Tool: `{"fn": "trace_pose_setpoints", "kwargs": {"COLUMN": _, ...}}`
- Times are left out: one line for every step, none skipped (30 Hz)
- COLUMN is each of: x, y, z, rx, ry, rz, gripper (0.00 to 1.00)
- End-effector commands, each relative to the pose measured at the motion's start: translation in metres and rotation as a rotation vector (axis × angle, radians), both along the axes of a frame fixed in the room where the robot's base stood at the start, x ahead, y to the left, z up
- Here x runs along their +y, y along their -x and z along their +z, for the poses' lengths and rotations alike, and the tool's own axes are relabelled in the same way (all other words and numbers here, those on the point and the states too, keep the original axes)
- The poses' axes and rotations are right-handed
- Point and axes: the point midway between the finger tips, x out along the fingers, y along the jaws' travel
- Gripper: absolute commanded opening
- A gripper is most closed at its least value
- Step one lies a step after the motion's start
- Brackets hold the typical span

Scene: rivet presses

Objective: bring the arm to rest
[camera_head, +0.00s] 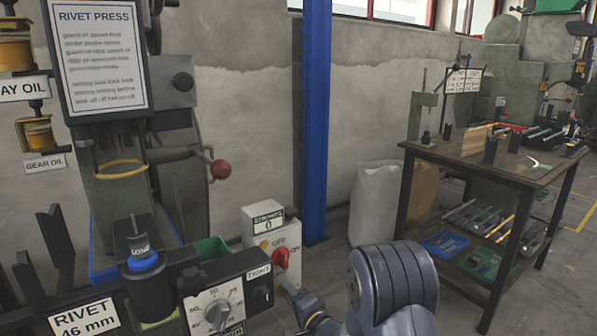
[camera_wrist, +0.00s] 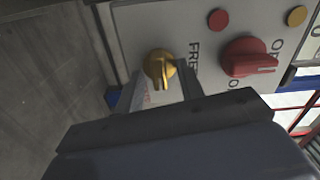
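My arm (camera_head: 390,285) shows at the bottom right of the head view, with its elbow raised and bent. My gripper (camera_wrist: 165,88) shows in the wrist view, its two fingers apart in front of a grey control panel (camera_wrist: 130,25). A yellow knob (camera_wrist: 160,68) shows in the gap between the fingers. I see no clear contact with it. A red knob (camera_wrist: 250,58) sits to the right of the fingers. The gripper's fingertips cannot be made out in the head view.
The control box (camera_head: 262,222) stands beside the rivet press (camera_head: 120,170). A dial panel (camera_head: 215,305) is at the front. A blue post (camera_head: 315,120) rises behind.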

Motion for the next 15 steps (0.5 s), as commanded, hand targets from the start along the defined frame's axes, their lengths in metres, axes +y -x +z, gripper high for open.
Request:
{"fn": "trace_pose_setpoints", "kwargs": {"x": 0.0000, "y": 0.0001, "z": -0.0005, "rx": -0.023, "ry": 0.032, "rz": 0.000, "gripper": 0.36}}
{"fn": "trace_pose_setpoints", "kwargs": {"x": 0.0001, "y": 0.0002, "z": -0.0003, "rx": -0.037, "ry": 0.053, "rz": 0.000, "gripper": 0.36}}
{"fn": "trace_pose_setpoints", "kwargs": {"x": 0.0001, "y": 0.0002, "z": 0.0000, "rx": -0.057, "ry": 0.082, "rz": 0.000, "gripper": 0.36}}
{"fn": "trace_pose_setpoints", "kwargs": {"x": 0.0002, "y": 0.0003, "z": 0.0001, "rx": -0.071, "ry": 0.103, "rz": 0.000, "gripper": 0.36}}
{"fn": "trace_pose_setpoints", "kwargs": {"x": 0.0002, "y": 0.0004, "z": 0.0002, "rx": -0.086, "ry": 0.123, "rz": 0.000, "gripper": 0.36}}
{"fn": "trace_pose_setpoints", "kwargs": {"x": 0.0002, "y": 0.0004, "z": 0.0003, "rx": -0.104, "ry": 0.152, "rz": 0.000, "gripper": 0.36}}
{"fn": "trace_pose_setpoints", "kwargs": {"x": 0.0003, "y": 0.0004, "z": 0.0004, "rx": -0.118, "ry": 0.174, "rz": 0.000, "gripper": 0.36}}
{"fn": "trace_pose_setpoints", "kwargs": {"x": 0.0003, "y": 0.0004, "z": 0.0004, "rx": -0.133, "ry": 0.195, "rz": 0.000, "gripper": 0.36}}
{"fn": "trace_pose_setpoints", "kwargs": {"x": 0.0004, "y": 0.0005, "z": 0.0005, "rx": -0.151, "ry": 0.222, "rz": 0.000, "gripper": 0.36}}
{"fn": "trace_pose_setpoints", "kwargs": {"x": 0.0003, "y": 0.0006, "z": 0.0005, "rx": -0.166, "ry": 0.244, "rz": 0.000, "gripper": 0.36}}
{"fn": "trace_pose_setpoints", "kwargs": {"x": 0.0004, "y": 0.0007, "z": 0.0006, "rx": -0.180, "ry": 0.265, "rz": 0.001, "gripper": 0.36}}
{"fn": "trace_pose_setpoints", "kwargs": {"x": 0.0005, "y": 0.0007, "z": 0.0006, "rx": -0.198, "ry": 0.294, "rz": 0.001, "gripper": 0.36}}
{"fn": "trace_pose_setpoints", "kwargs": {"x": 0.0005, "y": 0.0007, "z": 0.0007, "rx": -0.212, "ry": 0.314, "rz": 0.001, "gripper": 0.36}}
{"fn": "trace_pose_setpoints", "kwargs": {"x": 0.0006, "y": 0.0007, "z": 0.0008, "rx": -0.226, "ry": 0.335, "rz": 0.001, "gripper": 0.36}}
{"fn": "trace_pose_setpoints", "kwargs": {"x": 0.0007, "y": 0.0008, "z": 0.0010, "rx": -0.244, "ry": 0.362, "rz": 0.001, "gripper": 0.36}}
